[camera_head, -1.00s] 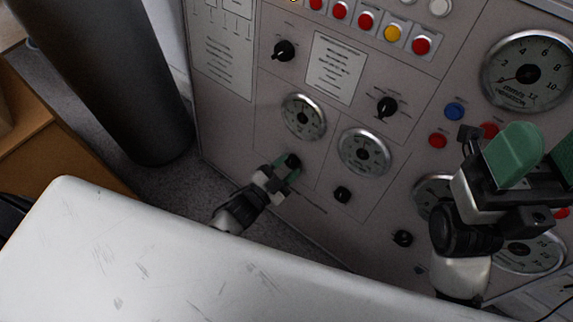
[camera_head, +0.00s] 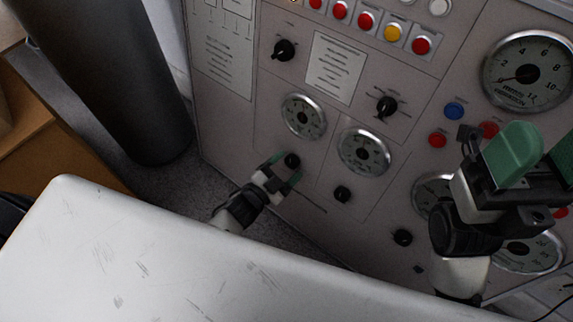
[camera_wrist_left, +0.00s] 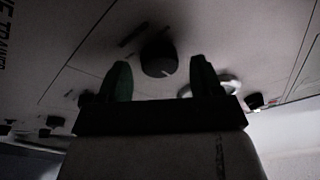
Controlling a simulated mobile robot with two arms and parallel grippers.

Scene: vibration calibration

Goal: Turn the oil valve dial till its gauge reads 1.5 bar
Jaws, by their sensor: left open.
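A small black dial (camera_head: 292,160) sits low on the grey panel, below a round white-faced gauge (camera_head: 303,116). The gauge's reading and the labels are too small to make out. My left gripper (camera_head: 285,171) is open at this dial, with its green fingers apart on either side of it. In the left wrist view the dial (camera_wrist_left: 158,57) shows between and just beyond the two fingertips (camera_wrist_left: 160,78), with a gap on each side. A pale mark shows on its edge. My right gripper (camera_head: 540,155) is open and empty at the right, in front of the panel.
A second gauge (camera_head: 364,152) and a black knob (camera_head: 342,194) are right of the dial. More knobs, gauges and coloured buttons (camera_head: 421,46) cover the panel (camera_head: 230,120). A white scratched surface (camera_head: 150,260) fills the lower left foreground.

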